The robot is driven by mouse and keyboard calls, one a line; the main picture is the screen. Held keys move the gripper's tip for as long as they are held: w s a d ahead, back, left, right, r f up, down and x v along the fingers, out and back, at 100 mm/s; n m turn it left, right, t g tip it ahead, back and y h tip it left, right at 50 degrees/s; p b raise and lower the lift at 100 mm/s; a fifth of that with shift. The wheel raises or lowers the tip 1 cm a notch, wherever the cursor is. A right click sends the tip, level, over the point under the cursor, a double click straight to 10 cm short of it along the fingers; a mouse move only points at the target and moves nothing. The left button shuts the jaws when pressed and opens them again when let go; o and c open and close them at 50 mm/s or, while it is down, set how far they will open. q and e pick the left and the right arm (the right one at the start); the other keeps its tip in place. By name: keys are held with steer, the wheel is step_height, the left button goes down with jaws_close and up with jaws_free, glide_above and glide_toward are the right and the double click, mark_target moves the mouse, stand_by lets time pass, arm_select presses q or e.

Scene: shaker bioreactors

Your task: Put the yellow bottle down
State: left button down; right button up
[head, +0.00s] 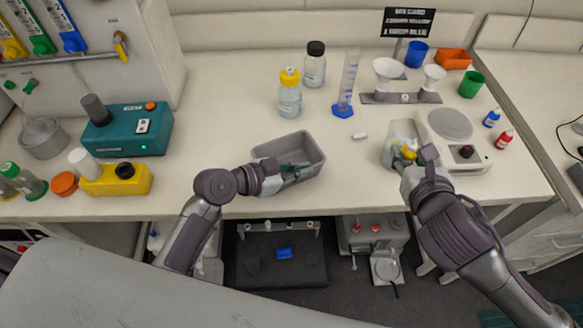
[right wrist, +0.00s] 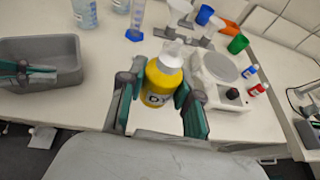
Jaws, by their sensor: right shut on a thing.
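The yellow bottle (right wrist: 158,82) has a white cap and a dark-lettered label, and appears upright in the right wrist view. My right gripper (right wrist: 160,103) is shut on its body, with one teal finger on each side. In the head view a bit of yellow (head: 408,152) shows at the right gripper, left of the balance; the gripper hides most of the bottle. I cannot tell whether its base touches the bench. My left gripper (head: 292,172) is at the grey bin (head: 312,146), its fingers over the inside; their opening is unclear.
The balance (head: 466,153) stands close right of the right gripper. A funnel rack (head: 402,98) and a measuring cylinder (head: 347,85) are behind. A clear bottle with a yellow cap (head: 290,95) stands behind the bin. Bench (head: 355,170) between bin and right gripper is mostly clear.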

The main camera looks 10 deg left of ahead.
arm_select(q)
steer(key=shift+a, duration=0.1)
arm_select(e)
steer(key=w+a+n+g+y, duration=0.25)
steer(key=a+n+y, duration=0.2)
steer(key=a, duration=0.75)
steer(key=w+a+n+g+y, duration=0.1)
steer(key=a+n+g+y, duration=0.3)
steer(key=a, duration=0.8)
steer(key=shift+n+t, duration=0.25)
steer(key=shift+n, duration=0.1)
steer(key=f, duration=0.9)
steer(key=shift+w+a, duration=0.2)
steer(key=shift+a, duration=0.05)
steer(key=shift+f, duration=0.3)
steer(key=shift+f, duration=0.35)
steer(key=o, duration=0.7)
steer(key=shift+f, duration=0.1)
